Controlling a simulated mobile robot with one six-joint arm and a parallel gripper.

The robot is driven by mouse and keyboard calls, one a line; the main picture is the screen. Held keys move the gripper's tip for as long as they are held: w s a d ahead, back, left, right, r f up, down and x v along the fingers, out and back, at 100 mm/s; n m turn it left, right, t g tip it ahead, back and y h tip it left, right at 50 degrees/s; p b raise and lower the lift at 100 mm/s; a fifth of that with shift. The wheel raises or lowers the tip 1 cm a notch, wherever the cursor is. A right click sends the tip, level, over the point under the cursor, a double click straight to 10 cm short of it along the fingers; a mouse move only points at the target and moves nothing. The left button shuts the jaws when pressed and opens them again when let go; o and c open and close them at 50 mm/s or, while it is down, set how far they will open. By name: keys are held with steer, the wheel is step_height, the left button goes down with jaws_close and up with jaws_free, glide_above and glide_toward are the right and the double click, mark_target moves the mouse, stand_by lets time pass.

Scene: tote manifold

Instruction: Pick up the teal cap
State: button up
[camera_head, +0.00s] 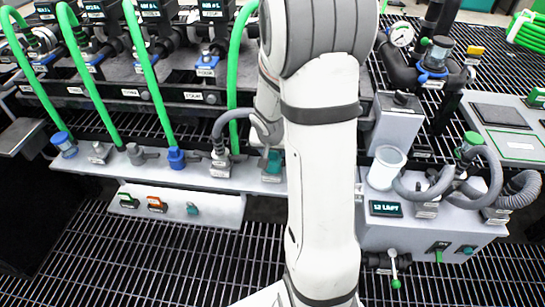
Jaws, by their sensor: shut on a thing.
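A teal cap-like piece (274,162) shows at the right end of the long light ledge, just left of my upright arm link and partly covered by it. A small label sits in front of it. My forearm comes down behind that link, just above the teal piece. My gripper's fingers are hidden behind the link, so I cannot see how they sit on or beside the teal piece. Another small teal piece (192,208) is on the front of the lower light panel (215,216).
Several hose fittings stand along the ledge, including a blue one (177,158), with green hoses (150,80) above. A grey hose (219,128) arches close to my forearm. At right, a grey box (430,228) carries a white cup (386,168) and thick grey hoses. Dark grating lies in front.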

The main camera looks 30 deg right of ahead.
step_height(320, 180, up, 10)
steer(key=p, duration=0.5)
stand_by(0.7)
